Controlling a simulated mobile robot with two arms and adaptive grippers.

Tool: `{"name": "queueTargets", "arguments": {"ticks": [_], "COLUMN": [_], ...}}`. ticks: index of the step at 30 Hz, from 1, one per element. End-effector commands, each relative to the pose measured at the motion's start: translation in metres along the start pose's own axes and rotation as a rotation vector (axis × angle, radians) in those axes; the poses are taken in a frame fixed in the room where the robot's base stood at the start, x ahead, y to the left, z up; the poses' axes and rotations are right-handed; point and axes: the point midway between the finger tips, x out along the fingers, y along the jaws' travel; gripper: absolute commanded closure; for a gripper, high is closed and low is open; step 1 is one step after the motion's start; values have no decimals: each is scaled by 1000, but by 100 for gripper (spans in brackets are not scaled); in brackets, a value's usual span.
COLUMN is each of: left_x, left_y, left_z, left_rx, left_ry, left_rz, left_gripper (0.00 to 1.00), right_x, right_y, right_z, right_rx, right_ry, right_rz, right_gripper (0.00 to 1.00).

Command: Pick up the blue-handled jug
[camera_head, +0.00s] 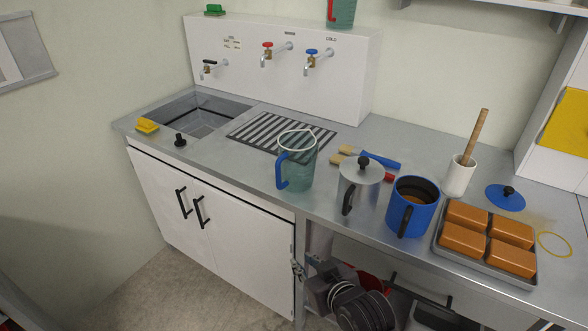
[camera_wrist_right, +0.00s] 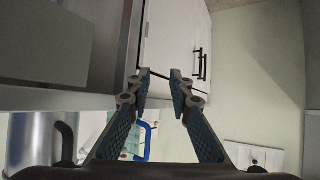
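The blue-handled jug (camera_head: 301,170) is a see-through teal jug with a pale rim. It stands upright on the steel counter near the front edge, with its blue handle toward the left. My right gripper (camera_head: 299,269) is below and in front of the counter edge, by the cabinet's right end, apart from the jug. In the right wrist view my right gripper (camera_wrist_right: 159,75) is open, with nothing between its fingers. The jug's blue handle (camera_wrist_right: 148,143) shows behind the fingers there, and the jug is partly hidden. My left gripper is not in view.
A steel pot (camera_head: 360,184) and a blue pot (camera_head: 412,207) stand right of the jug, near a tray (camera_head: 520,277) of brown blocks. Brushes (camera_head: 375,160) lie behind. A sink (camera_head: 195,118) is at the left.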

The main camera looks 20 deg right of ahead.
Motion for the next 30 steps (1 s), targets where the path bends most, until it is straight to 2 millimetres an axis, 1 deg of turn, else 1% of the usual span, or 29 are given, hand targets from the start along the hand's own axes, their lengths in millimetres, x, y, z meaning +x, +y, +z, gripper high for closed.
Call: {"name": "queueTargets", "arguments": {"ticks": [1,2,3,5,6,9,10,12,16,23,27,30], "left_x": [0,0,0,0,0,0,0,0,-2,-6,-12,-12], "left_y": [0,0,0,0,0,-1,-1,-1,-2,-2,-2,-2], "left_z": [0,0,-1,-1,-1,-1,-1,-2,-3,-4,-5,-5], "left_rx": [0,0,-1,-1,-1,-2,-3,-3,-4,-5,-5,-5], "left_ry": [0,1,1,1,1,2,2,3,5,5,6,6], "left_rz": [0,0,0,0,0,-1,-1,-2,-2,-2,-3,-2], "left_gripper": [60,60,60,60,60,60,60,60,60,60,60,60], "right_x": [8,12,16,21,22,23,22,22,28,48,64,76], "right_y": [3,5,7,10,12,17,18,19,20,21,20,20], "right_z": [-26,-42,-62,-93,-111,-146,-154,-166,-180,-194,-208,-214], "right_rx": [8,12,17,25,30,39,40,44,45,45,45,44], "right_ry": [80,129,194,292,353,472,498,540,568,566,566,565], "right_rz": [7,11,15,23,28,39,41,44,47,46,46,46], "right_gripper": [81,81,81,81,81,81,81,81,81,81,81,81]}}
